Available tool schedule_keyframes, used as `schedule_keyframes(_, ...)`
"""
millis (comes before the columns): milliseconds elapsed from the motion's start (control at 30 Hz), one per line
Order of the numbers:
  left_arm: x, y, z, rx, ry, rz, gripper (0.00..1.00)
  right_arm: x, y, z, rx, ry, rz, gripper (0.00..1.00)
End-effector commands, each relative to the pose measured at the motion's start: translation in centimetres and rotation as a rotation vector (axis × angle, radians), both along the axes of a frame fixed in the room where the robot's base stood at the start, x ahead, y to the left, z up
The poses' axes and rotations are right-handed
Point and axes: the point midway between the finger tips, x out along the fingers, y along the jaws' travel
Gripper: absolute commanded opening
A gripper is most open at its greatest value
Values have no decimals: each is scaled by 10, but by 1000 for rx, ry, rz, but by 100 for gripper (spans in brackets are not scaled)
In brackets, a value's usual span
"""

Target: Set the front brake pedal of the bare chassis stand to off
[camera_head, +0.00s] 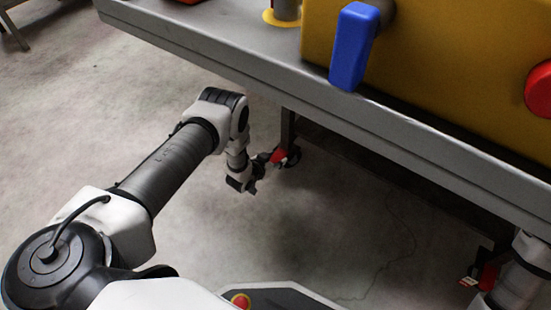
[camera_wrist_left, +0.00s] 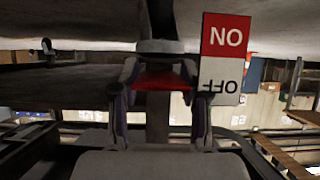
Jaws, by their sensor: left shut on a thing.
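My left gripper (camera_head: 262,166) reaches under the grey stand's edge (camera_head: 270,85) to a red brake pedal (camera_head: 279,156) on the caster at the foot of a dark leg. In the left wrist view the fingers of the gripper (camera_wrist_left: 161,88) are shut on the red pedal (camera_wrist_left: 165,82), one on each side. A label (camera_wrist_left: 224,55) beside it appears upside down, with ON on red and OFF on white. The pedal's tilt is hard to tell. My right gripper is out of view.
A yellow block (camera_head: 440,70) with a blue lever (camera_head: 354,45) and a red knob (camera_head: 540,89) sits on the stand above. Another red pedal (camera_head: 488,277) shows at the lower right, near my right arm (camera_head: 524,270).

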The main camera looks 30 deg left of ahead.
Motion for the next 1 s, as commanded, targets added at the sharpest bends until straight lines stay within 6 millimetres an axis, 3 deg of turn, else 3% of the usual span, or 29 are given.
schedule_keyframes(33, 0, 0, 0, 0, 0, 0, 52, 0, 0, 0, 0, 0, 0, 41)
schedule_keyframes(100, 0, 0, 0, 0, 0, 0, 71, 0, 0, 0, 0, 0, 0, 41)
schedule_keyframes(500, -6, 2, 4, -1, -1, 1, 71, 0, 0, 0, 0, 0, 0, 41)
schedule_keyframes(900, -87, 13, 48, -2, 2, 4, 71, 0, 0, 0, 0, 0, 0, 41)
schedule_keyframes(1000, -98, 15, 55, -1, 0, 2, 71, 0, 0, 0, 0, 0, 0, 41)
